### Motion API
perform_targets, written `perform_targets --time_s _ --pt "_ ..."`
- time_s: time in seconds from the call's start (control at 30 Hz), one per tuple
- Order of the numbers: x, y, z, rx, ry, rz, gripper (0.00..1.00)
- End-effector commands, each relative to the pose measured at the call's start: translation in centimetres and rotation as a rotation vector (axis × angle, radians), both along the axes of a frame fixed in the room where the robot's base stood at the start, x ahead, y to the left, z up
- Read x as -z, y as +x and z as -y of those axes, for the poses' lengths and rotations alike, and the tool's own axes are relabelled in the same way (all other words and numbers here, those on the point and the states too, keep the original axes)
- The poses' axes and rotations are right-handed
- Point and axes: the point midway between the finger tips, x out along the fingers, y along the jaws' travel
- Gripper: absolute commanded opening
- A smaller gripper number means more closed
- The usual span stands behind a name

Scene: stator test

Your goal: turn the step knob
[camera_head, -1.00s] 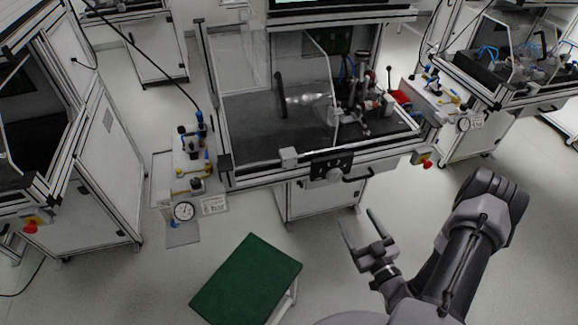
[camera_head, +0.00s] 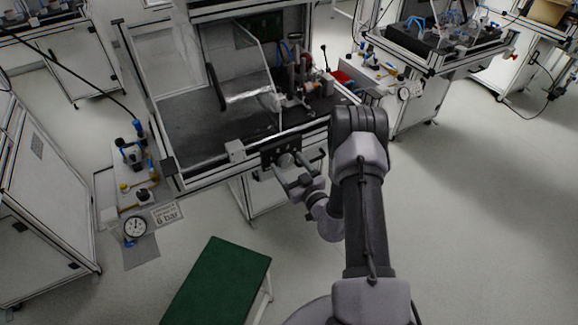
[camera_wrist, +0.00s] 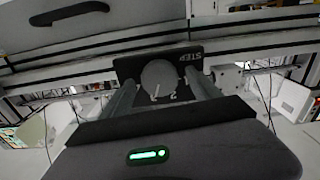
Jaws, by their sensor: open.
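The step knob (camera_wrist: 160,77) is a round grey knob on a dark plate (camera_wrist: 189,62) lettered STEP, with the marks 1 and 2 at its rim. In the head view the plate (camera_head: 268,158) sits on the front rail of the middle test station. My gripper (camera_wrist: 161,92) is open, with one finger to each side of the knob in the wrist view. I cannot tell whether either finger touches it. In the head view my gripper (camera_head: 288,164) is at the plate and partly covers the knob.
A green-topped stool (camera_head: 220,282) stands on the floor in front of the station. A pressure gauge unit (camera_head: 135,228) with a 6 bar sign is to the left. A small grey box (camera_head: 235,150) is on the rail left of the plate. Floor at right is clear.

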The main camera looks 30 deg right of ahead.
Motion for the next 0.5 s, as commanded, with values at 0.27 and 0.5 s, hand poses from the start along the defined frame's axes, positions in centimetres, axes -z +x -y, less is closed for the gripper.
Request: perform_targets --time_s 0.27,0.5 --pt "-0.02 -0.05 0.00 0.000 -0.001 0.000 0.44" --pt "-0.01 -0.07 0.00 0.000 -0.001 0.000 0.09"
